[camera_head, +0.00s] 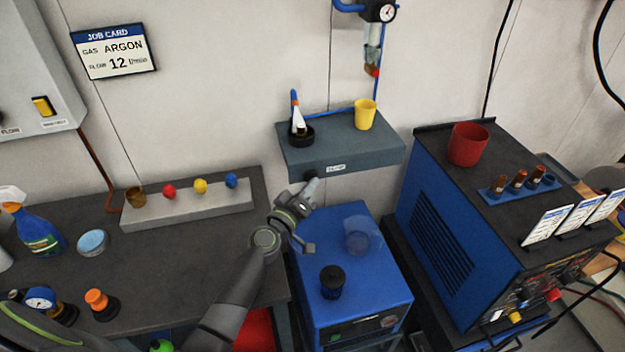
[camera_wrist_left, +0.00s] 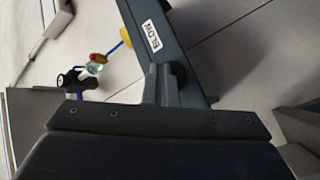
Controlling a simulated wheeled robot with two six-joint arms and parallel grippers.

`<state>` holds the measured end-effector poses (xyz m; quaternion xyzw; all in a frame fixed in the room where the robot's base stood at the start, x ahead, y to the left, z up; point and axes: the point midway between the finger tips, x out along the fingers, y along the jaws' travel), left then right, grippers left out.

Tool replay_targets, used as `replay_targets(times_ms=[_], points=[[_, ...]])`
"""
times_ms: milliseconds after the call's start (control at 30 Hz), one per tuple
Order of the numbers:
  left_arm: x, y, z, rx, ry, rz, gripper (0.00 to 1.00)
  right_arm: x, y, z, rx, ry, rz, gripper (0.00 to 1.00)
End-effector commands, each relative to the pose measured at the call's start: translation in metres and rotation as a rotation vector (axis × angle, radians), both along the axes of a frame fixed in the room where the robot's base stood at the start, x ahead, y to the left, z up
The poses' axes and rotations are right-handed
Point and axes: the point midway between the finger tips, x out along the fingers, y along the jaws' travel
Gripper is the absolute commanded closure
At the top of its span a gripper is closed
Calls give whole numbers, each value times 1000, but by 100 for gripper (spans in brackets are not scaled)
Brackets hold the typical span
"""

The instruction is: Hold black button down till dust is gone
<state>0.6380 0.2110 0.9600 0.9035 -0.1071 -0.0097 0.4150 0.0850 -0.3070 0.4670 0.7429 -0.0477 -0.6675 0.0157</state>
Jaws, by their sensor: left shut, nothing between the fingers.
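A grey wall shelf (camera_head: 350,152) has a small label on its front, which reads BLOW (camera_wrist_left: 152,36) in the left wrist view. The black button (camera_head: 311,174) is on the shelf's front face, left of the label, and also shows in the left wrist view (camera_wrist_left: 179,75). My left gripper (camera_head: 311,187) is shut and empty, its fingertips at the button. In the left wrist view its fingers (camera_wrist_left: 160,84) partly overlap the button; I cannot tell whether it is pressed in. A pale, see-through round patch (camera_head: 357,237) lies on the blue box; I cannot tell whether it is dust. My right gripper is out of view.
The blue box (camera_head: 385,285) below bears a black canister (camera_head: 332,281). The shelf holds a yellow cup (camera_head: 365,114) and a black round holder (camera_head: 301,135) with a white cone. A blue welder (camera_head: 440,240) stands at right. The dark bench (camera_head: 170,265) is at left.

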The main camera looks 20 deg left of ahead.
Motion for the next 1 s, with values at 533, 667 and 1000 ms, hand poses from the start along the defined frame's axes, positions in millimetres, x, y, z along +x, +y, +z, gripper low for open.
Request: replay_targets(times_ms=[533,667,1000], points=[[-16,-10,0,1,0,0,100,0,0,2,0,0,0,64],[-16,-11,-1,0,0,0,100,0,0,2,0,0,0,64],[-38,-25,-1,-4,2,0,100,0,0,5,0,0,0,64]])
